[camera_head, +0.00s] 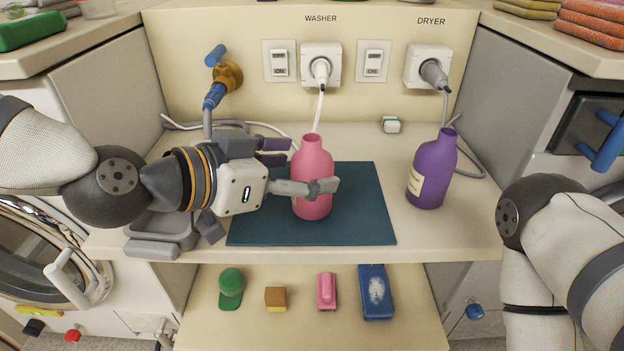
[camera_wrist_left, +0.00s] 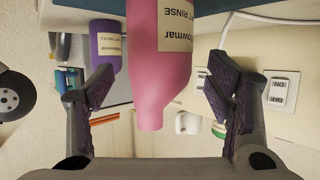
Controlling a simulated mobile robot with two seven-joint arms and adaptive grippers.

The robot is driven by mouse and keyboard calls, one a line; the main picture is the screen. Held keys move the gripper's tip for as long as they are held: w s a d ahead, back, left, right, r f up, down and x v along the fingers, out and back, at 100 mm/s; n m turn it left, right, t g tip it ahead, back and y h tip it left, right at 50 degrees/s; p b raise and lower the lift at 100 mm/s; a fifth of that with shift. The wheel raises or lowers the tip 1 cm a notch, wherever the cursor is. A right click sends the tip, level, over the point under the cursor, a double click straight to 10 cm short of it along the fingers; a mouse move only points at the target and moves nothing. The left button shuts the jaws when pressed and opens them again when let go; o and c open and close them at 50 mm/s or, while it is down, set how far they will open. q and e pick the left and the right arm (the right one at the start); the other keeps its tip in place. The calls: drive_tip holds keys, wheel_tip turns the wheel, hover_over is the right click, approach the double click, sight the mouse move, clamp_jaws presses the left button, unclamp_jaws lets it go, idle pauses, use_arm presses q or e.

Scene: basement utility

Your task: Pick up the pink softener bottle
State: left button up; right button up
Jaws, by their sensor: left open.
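The pink softener bottle (camera_head: 313,160) stands upright on a dark teal mat (camera_head: 365,215) on the counter. My left gripper (camera_head: 300,169) comes in from the left, level with the bottle's body. Its fingers are open, one in front of the bottle and the other behind its left side. In the left wrist view the bottle (camera_wrist_left: 160,75), shown upside down with a pale label, is between the spread fingers of the left gripper (camera_wrist_left: 158,92), with gaps on both sides. My right arm shows at the right edge, but its gripper is out of view.
A purple bottle (camera_head: 432,170) stands to the right of the mat. A grey tray (camera_head: 160,235) is at the counter's left front. Washer (camera_head: 321,64) and dryer plugs (camera_head: 430,68) have cables on the back wall.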

use_arm(q)
drive_tip(key=x, duration=0.2)
drive_tip(key=shift+w+d+f, duration=0.1)
drive_tip(key=shift+w+d, duration=0.1)
drive_tip(key=c, duration=1.4)
drive_tip(key=shift+o, duration=0.2)
